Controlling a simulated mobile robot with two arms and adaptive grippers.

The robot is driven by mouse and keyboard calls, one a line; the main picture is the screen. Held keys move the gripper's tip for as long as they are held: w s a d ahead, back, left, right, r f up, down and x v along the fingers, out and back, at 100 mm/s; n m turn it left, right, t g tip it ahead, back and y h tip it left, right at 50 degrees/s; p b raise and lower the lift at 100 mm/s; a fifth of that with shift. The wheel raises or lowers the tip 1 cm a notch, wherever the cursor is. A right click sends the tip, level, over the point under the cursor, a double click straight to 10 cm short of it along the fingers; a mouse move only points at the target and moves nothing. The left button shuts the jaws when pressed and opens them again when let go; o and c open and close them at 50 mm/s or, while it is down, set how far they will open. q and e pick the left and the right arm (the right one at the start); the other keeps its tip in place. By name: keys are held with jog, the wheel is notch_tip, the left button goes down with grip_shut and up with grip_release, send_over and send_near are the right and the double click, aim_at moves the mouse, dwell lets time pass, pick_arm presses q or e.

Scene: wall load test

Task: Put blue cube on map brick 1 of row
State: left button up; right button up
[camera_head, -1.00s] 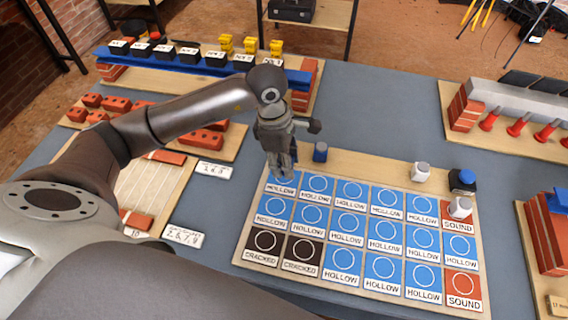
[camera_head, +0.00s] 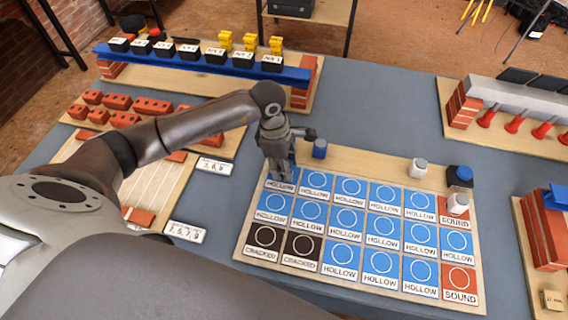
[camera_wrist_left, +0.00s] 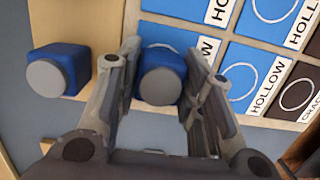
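My left gripper (camera_head: 281,172) points down over the far-left HOLLOW tile (camera_head: 283,184) of the map board. In the left wrist view its two fingers (camera_wrist_left: 160,72) stand on either side of a blue cube (camera_wrist_left: 163,72) with a grey round end, and appear to be closed on it. The cube is at the tile by the board's edge; whether it rests on it I cannot tell. A second blue cube (camera_head: 320,149) stands on the board's bare far strip, left of the fingers in the wrist view (camera_wrist_left: 60,70). My right gripper is not in view.
Two white pieces, one on the far strip (camera_head: 418,168) and one on a SOUND tile (camera_head: 457,204), stand on the right.

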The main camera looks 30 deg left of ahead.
pick_arm(q)
jog(key=o, duration=0.3)
jog(key=shift+r, duration=0.2)
jog(key=r, duration=0.4)
jog(key=a+r+b, duration=0.1)
jog(key=r, duration=0.3)
jog(key=r+b, duration=0.1)
jog(key=r, duration=0.3)
jog(key=shift+s+a, duration=0.2)
jog(key=shift+a, duration=0.15)
